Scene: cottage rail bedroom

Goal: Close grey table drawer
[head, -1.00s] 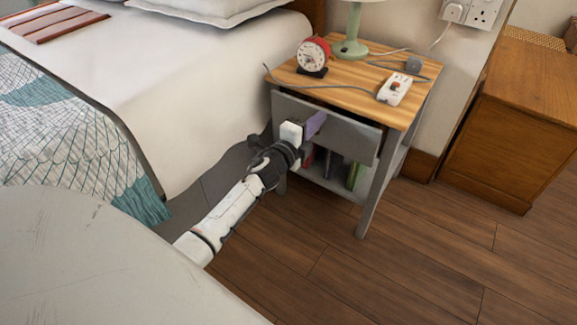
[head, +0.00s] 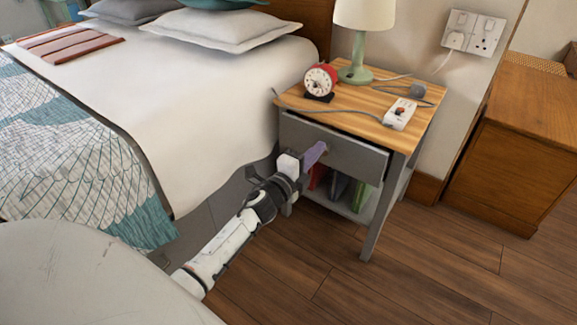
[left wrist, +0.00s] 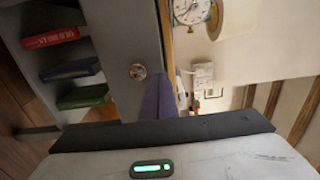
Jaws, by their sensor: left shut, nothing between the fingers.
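The grey bedside table (head: 375,221) has a wooden top and a grey drawer (head: 352,160) below it. The drawer front sits slightly forward of the frame, with a narrow dark gap under the top. My left gripper (head: 316,153) is shut, and its purple fingers are at the drawer front, left of its middle. I cannot tell whether they touch it. In the left wrist view the purple fingers (left wrist: 158,98) are beside the drawer front (left wrist: 128,35), close to its round metal knob (left wrist: 137,71). My right gripper is not in view.
On the table top stand a red alarm clock (head: 320,80), a green lamp (head: 357,73) and a white power strip (head: 400,113). The bed (head: 215,95) is on the left, a wooden cabinet (head: 515,150) on the right. Floor in front is clear.

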